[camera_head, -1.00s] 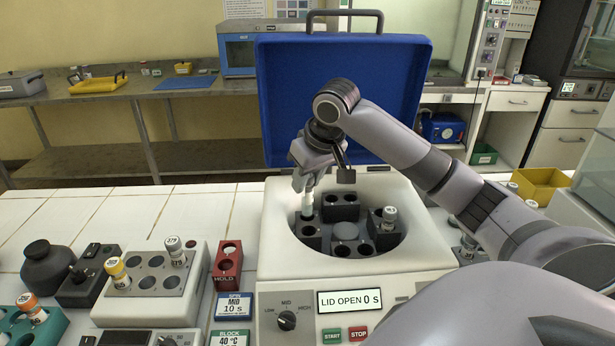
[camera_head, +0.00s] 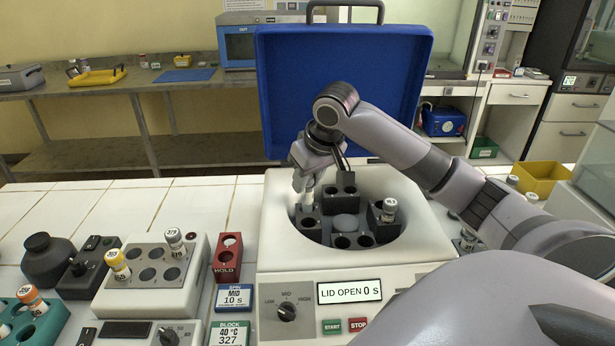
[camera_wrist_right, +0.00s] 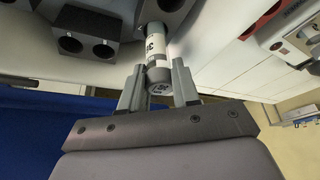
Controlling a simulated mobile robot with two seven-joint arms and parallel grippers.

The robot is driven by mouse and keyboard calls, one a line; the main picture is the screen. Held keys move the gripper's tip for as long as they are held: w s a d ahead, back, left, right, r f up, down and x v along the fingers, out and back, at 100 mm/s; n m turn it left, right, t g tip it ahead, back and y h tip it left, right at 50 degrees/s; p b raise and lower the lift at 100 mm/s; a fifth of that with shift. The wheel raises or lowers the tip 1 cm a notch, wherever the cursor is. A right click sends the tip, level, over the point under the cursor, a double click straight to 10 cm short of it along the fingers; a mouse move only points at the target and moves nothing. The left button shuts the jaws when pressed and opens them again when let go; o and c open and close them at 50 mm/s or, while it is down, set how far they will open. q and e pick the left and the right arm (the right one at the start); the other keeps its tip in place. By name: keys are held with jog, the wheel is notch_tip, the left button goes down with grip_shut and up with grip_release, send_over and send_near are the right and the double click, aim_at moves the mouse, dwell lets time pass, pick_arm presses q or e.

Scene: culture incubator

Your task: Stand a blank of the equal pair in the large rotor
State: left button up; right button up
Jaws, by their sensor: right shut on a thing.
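My right gripper (camera_head: 307,188) is shut on a grey-capped, white-labelled tube, the blank (camera_wrist_right: 157,50), over the left side of the large rotor. The wrist view shows the fingers on either side of its cap end, with its far end at a hole in a dark rotor bucket (camera_wrist_right: 172,8). How deep it sits is hard to tell. The rotor (camera_head: 346,222) has several dark two-hole buckets around a grey hub. Another grey-capped tube (camera_head: 389,208) stands upright in the right bucket. My left gripper is not in view.
The blue lid (camera_head: 400,90) stands open behind the bowl. The display reads LID OPEN 0 s. A white block (camera_head: 150,292) at left holds a yellow-capped and a grey-capped tube. A red HOLD rack (camera_head: 227,258) stands beside the centrifuge (camera_head: 275,262).

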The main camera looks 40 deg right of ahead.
aim_at(310, 185)
jog(key=shift+f, duration=1.85)
jog(key=o, duration=1.4)
jog(key=shift+a, duration=0.1)
jog(key=shift+a+r, duration=0.1)
jog(key=shift+r, duration=1.6)
jog(key=shift+d+r, duration=0.2)
jog(key=shift+r, duration=1.85)
